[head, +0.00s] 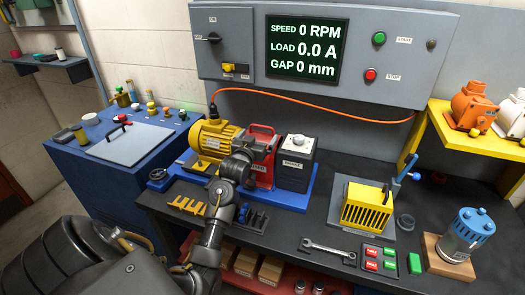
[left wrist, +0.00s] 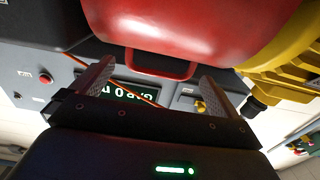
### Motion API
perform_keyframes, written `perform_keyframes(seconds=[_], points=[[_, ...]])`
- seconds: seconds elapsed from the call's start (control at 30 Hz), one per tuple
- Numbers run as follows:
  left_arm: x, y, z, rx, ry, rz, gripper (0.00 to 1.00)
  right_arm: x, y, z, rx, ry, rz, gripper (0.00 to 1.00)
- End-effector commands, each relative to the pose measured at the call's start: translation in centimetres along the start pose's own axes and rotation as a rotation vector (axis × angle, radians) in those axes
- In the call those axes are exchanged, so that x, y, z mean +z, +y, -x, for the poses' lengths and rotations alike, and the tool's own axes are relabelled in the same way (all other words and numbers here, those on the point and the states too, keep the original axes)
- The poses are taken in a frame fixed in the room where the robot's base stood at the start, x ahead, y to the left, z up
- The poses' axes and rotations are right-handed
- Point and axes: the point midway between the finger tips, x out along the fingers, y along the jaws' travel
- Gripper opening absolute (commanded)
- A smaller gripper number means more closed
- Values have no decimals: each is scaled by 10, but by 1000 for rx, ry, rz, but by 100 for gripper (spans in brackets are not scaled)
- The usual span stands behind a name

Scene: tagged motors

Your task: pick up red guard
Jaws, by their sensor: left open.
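The red guard (head: 262,150) sits on the blue base between the yellow motor (head: 214,140) and the grey brake box (head: 294,162). It has a loop handle at its top. In the left wrist view the red guard (left wrist: 190,25) fills the top, with its handle hanging toward the gap between my fingers. My left gripper (head: 243,160) is at the guard's front left in the head view and hides part of it. In the left wrist view my left gripper (left wrist: 157,74) is open, with nothing between its fingers. My right gripper is not in view.
An orange cable (head: 310,92) runs from the motor along the control panel. A yellow slotted guard (head: 366,207) stands on a grey plate to the right. The bench between base and wrench is fairly clear.

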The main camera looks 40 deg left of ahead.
Motion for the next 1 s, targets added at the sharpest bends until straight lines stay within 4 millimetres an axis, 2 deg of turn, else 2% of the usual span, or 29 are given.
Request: perform_keyframes(seconds=[0.03,0.17,0.37,0.5,0.83,1.0], points=[[0,0,-1,0,-1,0,100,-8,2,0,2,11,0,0],[0,1,-5,2,-2,0,100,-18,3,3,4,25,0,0],[2,0,-31,3,-4,1,100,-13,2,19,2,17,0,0],[4,0,-47,3,-2,0,100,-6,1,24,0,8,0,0],[6,0,-53,3,-1,-1,100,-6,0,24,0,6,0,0],[6,0,-53,3,-1,-1,79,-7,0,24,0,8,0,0]])
